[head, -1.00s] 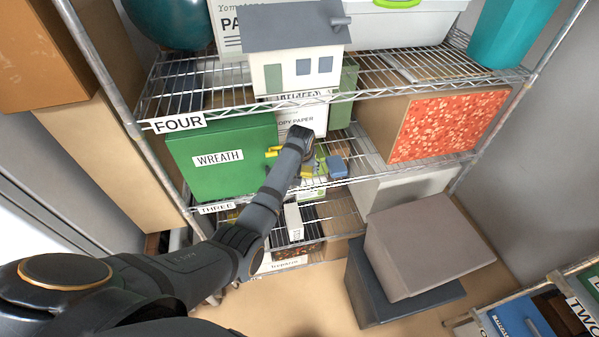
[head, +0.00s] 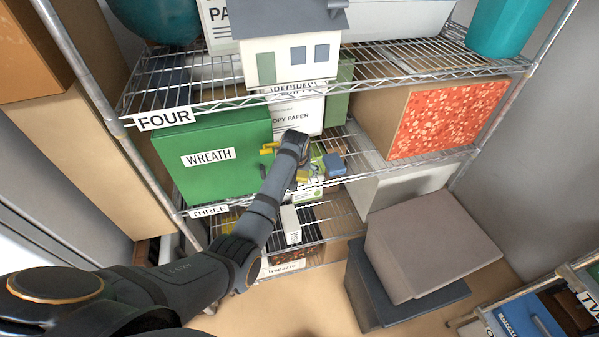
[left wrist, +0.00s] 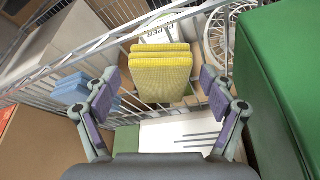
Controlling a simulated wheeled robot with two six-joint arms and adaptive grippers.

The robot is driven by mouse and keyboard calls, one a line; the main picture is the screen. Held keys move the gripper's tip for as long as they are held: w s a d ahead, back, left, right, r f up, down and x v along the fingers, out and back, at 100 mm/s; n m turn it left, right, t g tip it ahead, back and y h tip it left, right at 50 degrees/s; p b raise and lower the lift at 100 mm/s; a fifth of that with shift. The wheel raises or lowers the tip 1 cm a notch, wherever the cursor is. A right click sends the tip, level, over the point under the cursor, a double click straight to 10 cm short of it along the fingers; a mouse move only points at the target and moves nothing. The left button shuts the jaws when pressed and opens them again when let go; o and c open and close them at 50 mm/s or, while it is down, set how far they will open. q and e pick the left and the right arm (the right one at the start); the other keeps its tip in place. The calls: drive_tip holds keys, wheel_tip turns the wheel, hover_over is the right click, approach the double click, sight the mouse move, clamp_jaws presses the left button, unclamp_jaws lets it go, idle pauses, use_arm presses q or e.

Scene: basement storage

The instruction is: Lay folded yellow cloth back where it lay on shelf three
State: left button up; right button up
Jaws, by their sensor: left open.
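The folded yellow cloth (left wrist: 162,74) shows in the left wrist view as a thick, flat stack between the two fingers of my left gripper (left wrist: 158,92). The gripper is open, with a visible gap on each side of the cloth. In the head view my left gripper (head: 300,158) is at shelf three, right of the green wreath box (head: 190,172). A yellow patch of the cloth (head: 302,176) shows just below it; the rest is hidden by my arm. The shelf three label (head: 210,211) is on the front rail. My right gripper is not in view.
A blue item (head: 335,164) lies right of the gripper. A copy paper box (head: 303,115) stands behind it. Shelf four (head: 225,108) with a toy house (head: 290,60) is overhead. The green box closely flanks the gripper in the left wrist view (left wrist: 285,90).

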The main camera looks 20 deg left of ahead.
use_arm(q)
drive_tip(key=shift+r, duration=0.2)
drive_tip(key=b+v, duration=0.1)
drive_tip(key=v, duration=0.6)
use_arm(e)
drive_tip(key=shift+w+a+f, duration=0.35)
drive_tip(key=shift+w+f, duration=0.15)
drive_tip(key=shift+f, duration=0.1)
use_arm(q)
drive_tip(key=shift+s, duration=0.1)
